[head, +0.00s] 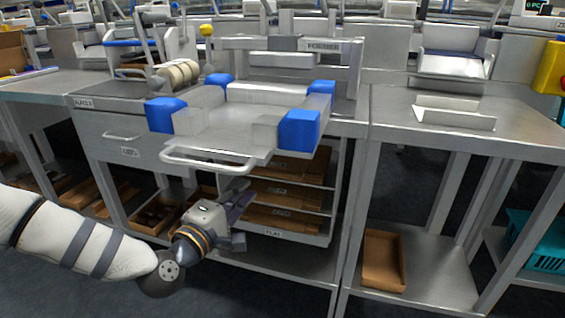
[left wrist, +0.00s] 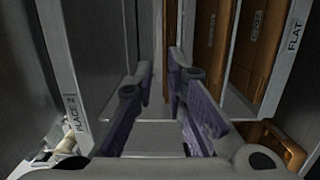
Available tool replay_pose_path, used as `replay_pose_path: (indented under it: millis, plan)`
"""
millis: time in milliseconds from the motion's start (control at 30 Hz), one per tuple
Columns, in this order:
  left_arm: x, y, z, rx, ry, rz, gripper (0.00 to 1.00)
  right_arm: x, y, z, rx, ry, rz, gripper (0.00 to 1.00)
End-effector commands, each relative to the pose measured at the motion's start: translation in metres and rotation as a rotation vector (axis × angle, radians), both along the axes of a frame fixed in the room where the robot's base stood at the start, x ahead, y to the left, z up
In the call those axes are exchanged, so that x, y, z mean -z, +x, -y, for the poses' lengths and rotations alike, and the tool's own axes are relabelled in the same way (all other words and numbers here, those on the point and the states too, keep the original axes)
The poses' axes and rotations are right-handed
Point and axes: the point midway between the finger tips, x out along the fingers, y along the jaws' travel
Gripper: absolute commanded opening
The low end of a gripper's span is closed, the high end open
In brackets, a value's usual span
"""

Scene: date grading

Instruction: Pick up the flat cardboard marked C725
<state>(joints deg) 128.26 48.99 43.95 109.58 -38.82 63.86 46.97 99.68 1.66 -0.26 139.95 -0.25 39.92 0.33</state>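Brown flat cardboard pieces lie on the shelves of a rack under the bench, with the upper (head: 290,166), middle (head: 300,193) and lower (head: 290,219) stacks in the head view. They carry small labels; I cannot read C725 on any. In the left wrist view the picture is turned sideways, and cardboard (left wrist: 250,60) stands at right beside a "FLAT" strip (left wrist: 290,45). My left gripper (head: 240,212) is in front of the rack's left side. In the left wrist view its fingers (left wrist: 160,80) are apart with nothing between them. My right gripper is not in view.
A former with blue corner blocks (head: 300,131) and a front handle (head: 205,161) overhangs the rack. Left of the rack is an open shelf with brown boxes (head: 160,210). A brown tray (head: 384,262) lies on the right bench's lower shelf. The right bench top (head: 470,125) is mostly clear.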

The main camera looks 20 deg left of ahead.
Motion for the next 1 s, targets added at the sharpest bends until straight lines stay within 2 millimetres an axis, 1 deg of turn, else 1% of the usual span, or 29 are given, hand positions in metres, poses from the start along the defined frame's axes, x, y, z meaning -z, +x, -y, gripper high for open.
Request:
replay_pose_path:
  millis: [33, 167, 300, 433, 500, 667, 700, 733, 767, 1000]
  plan:
    - [0.002, 0.009, 0.002, 0.0, 0.001, -0.001, 0.12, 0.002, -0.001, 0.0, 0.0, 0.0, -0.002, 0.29]
    - [0.003, 0.024, 0.004, 0.001, 0.003, -0.003, 0.12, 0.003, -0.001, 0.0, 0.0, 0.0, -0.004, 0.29]
    - [0.007, 0.051, 0.005, 0.001, 0.003, -0.006, 0.12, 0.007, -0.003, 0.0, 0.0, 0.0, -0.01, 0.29]
    - [0.006, 0.07, 0.009, 0.002, 0.003, -0.005, 0.12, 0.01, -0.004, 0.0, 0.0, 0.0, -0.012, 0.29]
    - [0.006, 0.073, 0.009, 0.002, 0.003, -0.005, 0.12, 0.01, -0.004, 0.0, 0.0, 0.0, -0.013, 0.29]
    - [0.005, 0.073, 0.009, 0.002, 0.002, -0.005, 0.12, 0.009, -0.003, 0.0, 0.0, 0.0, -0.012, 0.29]
    - [0.005, 0.073, 0.009, 0.002, 0.003, -0.006, 0.08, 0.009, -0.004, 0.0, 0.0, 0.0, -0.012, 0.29]
    - [0.005, 0.073, 0.009, 0.002, 0.002, -0.006, 0.01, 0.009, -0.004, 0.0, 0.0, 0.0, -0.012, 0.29]
    - [0.005, 0.073, 0.009, 0.002, 0.003, -0.006, 0.0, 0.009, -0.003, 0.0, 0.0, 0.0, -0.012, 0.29]
    - [0.005, 0.073, 0.009, 0.002, 0.003, -0.005, 0.0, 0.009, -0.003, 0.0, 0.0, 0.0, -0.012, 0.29]
